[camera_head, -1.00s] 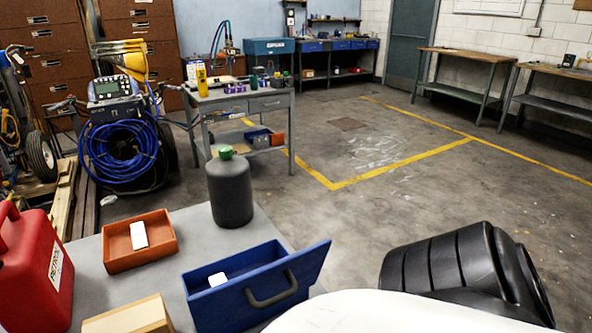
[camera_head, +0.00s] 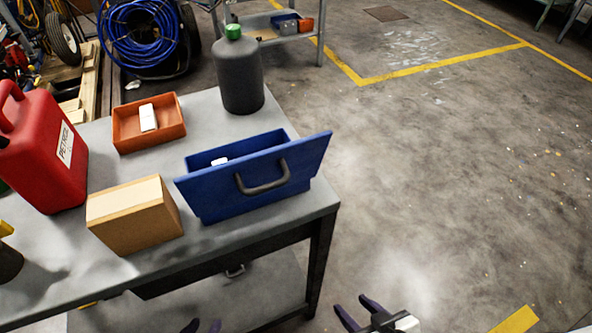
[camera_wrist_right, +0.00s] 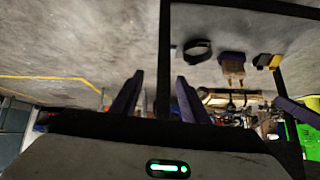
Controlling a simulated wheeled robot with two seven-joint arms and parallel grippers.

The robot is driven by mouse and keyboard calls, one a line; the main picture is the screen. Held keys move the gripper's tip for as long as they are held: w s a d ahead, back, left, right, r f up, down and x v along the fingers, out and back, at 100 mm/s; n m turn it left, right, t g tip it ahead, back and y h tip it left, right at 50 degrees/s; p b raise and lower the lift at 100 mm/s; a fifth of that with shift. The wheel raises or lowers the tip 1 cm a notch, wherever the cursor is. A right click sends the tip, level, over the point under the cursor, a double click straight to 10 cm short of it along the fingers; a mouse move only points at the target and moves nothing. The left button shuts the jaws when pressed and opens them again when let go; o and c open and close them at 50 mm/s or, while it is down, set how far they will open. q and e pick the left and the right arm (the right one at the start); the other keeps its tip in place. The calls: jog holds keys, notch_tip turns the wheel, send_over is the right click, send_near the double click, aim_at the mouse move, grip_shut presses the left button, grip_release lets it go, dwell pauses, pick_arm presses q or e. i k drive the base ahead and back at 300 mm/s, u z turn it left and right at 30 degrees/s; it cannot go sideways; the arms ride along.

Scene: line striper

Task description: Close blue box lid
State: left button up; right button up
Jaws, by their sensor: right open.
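The blue box (camera_head: 214,209) stands on the grey table near its right front edge. Its lid (camera_head: 226,180), with a dark curved handle (camera_head: 262,178), stands raised along the box's near side, so the top is open. A small white item (camera_head: 219,161) shows inside; the lid hides much of the interior. My right gripper (camera_head: 352,303) is open and empty, low beyond the table's right front corner and apart from the box. Its two purple fingers also show apart in the right wrist view (camera_wrist_right: 157,92).
On the table (camera_head: 328,198) are a wooden block (camera_head: 132,217) left of the box, an orange tray (camera_head: 122,125), a dark bottle with green cap (camera_head: 240,76) behind, and a red petrol can (camera_head: 42,150).

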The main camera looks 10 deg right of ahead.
aim_at(207, 191)
jog(key=z, duration=0.85)
jog(key=k, duration=1.05)
jog(key=u, duration=1.15)
jog(key=i, duration=0.5)
jog(key=u, duration=0.05)
